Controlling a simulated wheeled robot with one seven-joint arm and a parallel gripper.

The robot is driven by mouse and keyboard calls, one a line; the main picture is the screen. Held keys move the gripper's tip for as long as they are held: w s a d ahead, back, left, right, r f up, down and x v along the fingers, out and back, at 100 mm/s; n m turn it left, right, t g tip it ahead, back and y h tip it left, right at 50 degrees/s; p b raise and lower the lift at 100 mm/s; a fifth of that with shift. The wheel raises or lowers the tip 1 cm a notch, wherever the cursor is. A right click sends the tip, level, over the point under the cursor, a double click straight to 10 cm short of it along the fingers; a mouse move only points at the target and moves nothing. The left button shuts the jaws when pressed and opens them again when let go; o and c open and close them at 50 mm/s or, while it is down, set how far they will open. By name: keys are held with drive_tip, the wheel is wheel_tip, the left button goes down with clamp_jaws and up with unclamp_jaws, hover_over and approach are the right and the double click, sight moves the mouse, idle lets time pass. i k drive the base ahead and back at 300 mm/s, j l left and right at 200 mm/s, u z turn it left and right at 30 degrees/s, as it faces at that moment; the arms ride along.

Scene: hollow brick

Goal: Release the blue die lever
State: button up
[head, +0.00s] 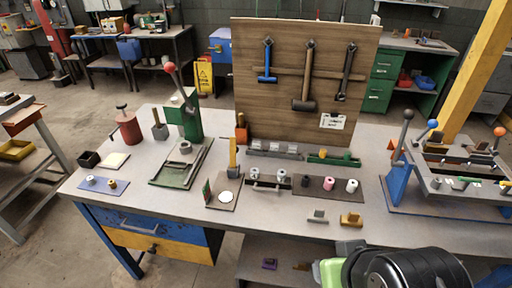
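A lever with a blue ball knob (432,124) rises from the press fixture (455,180) on the right part of the workbench. It leans, with its knob up and to the right. A taller lever with a grey ball (407,115) stands at the fixture's left on a blue bracket (398,182). A lever with an orange ball (498,131) is at its right. My arm shows dark at the bottom right, with a green part. What seems to be my gripper (350,248) is low at the bench's front edge, apart from the levers. Its fingers are not clear.
A wooden tool board (305,70) with hanging hammers stands at the bench's back. A green press (190,118) with a red-ball lever is at left. Small parts and trays fill the middle. A yellow post (475,65) rises behind the fixture. Some bare bench lies left of the fixture.

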sight(433, 124)
drive_tip(key=z, duration=1.3)
drive_tip(key=i+l+u, duration=0.4)
drive_tip(key=i+l, duration=0.2)
drive_tip(key=i+l+u, duration=0.2)
drive_tip(key=l, duration=0.35)
drive_tip(key=i+l+u, duration=0.2)
drive_tip(key=l, duration=0.25)
drive_tip(key=i, duration=0.1)
